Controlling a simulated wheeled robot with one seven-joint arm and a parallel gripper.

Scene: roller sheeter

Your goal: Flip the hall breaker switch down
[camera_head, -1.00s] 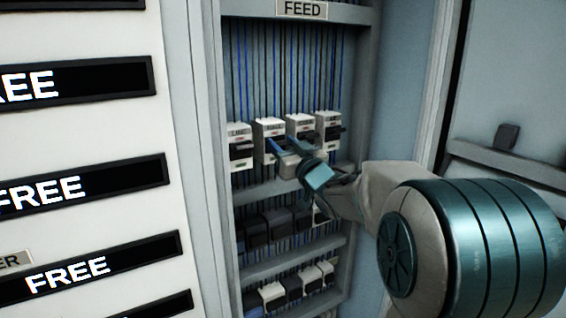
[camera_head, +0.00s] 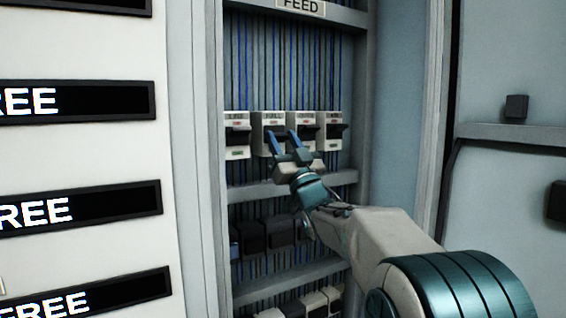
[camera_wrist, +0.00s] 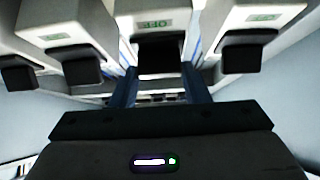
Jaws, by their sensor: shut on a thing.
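The hall breaker (camera_head: 272,118) is the second from the left in the upper row of white breakers; its small label seems to read HALL. My gripper (camera_head: 283,138) reaches up to its front from below right, with its blue fingers shut on the dark switch. In the wrist view the hall breaker (camera_wrist: 153,22) is at top centre, with an upside-down OFF mark. Its black switch (camera_wrist: 162,50) sits between the fingers of my gripper (camera_wrist: 160,82). The fingers and gripper body partly hide the switch, and its exact tilt is unclear.
Similar breakers stand close by: one to the left (camera_head: 236,122) and two to the right (camera_head: 307,118) (camera_head: 334,120). A grey rail (camera_head: 250,190) and a row of dark breakers lie below. The cabinet's side wall (camera_head: 400,120) is at right.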

